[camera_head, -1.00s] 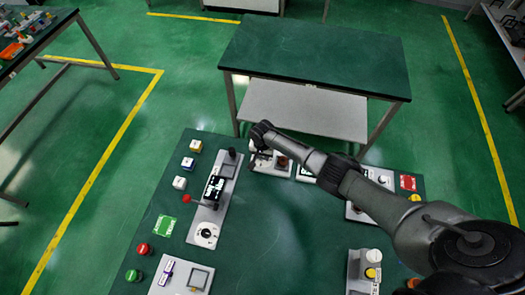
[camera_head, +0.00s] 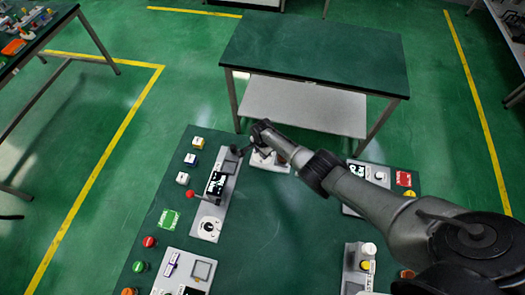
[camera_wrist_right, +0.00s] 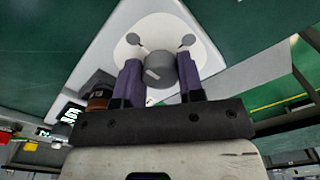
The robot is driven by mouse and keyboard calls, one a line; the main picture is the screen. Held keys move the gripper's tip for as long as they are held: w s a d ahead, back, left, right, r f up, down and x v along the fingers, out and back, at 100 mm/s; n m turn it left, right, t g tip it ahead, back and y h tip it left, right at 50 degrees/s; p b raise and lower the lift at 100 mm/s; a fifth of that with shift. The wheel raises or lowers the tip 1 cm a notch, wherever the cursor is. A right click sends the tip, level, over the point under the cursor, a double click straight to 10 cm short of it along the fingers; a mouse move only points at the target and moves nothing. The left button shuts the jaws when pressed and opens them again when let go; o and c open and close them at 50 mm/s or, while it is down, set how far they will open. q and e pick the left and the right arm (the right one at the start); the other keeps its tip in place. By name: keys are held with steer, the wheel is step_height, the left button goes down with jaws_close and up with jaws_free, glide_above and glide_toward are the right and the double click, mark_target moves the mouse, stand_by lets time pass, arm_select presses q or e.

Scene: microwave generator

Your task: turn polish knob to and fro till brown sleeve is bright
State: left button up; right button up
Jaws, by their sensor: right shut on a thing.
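The grey round knob (camera_wrist_right: 158,64) sits on a white disc on a light grey panel (camera_wrist_right: 104,55) in the right wrist view. My right gripper (camera_wrist_right: 160,74) is shut on this knob, one purple finger on each side. A brown sleeve (camera_wrist_right: 100,98) stands left of the fingers, partly hidden by the gripper body; its brightness is hard to judge. In the head view my right gripper (camera_head: 262,138) is at the panel by the far edge of the green bench, and my arm hides much of it. My left gripper is not in view.
A lit display (camera_wrist_right: 71,117) is left of the sleeve. Several coloured buttons line the bench's left side. The bench middle (camera_head: 268,225) is clear.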

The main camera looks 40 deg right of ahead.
steer(key=shift+r, duration=0.1)
stand_by(0.3)
steer(key=o, duration=0.9)
steer(key=shift+r+p, duration=0.35)
steer(key=shift+r, duration=0.05)
steer(key=shift+r+p, duration=2.5)
steer(key=shift+r, duration=3.95)
